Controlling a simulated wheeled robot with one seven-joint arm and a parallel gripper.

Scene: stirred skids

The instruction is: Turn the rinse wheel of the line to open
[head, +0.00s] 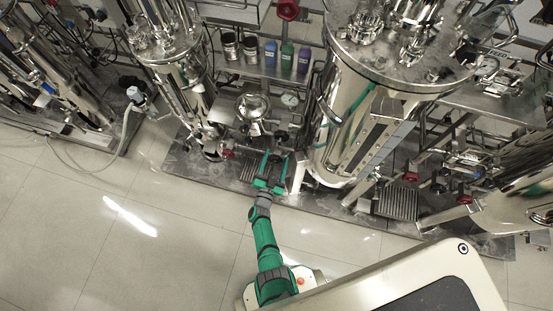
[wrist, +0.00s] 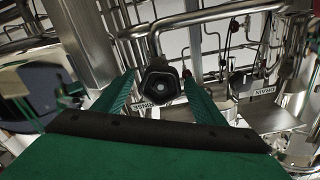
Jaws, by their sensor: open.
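In the wrist view a dark, lobed valve wheel (wrist: 160,80) faces me between the two green fingers of my gripper (wrist: 160,95). A small label plate (wrist: 145,113) just below it seems to read RINSE, though its text looks reversed and partly hidden. The fingers are spread on either side of the wheel, with gaps visible; I cannot tell how deep they reach around it. In the head view my green gripper (head: 272,160) is open at the skid's front pipework, where a dark wheel (head: 281,135) shows just beyond the fingertips.
In the head view a large steel tank (head: 345,120) stands close right of my gripper, and a narrower vessel (head: 187,95) left. Bottles (head: 287,56) stand behind.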

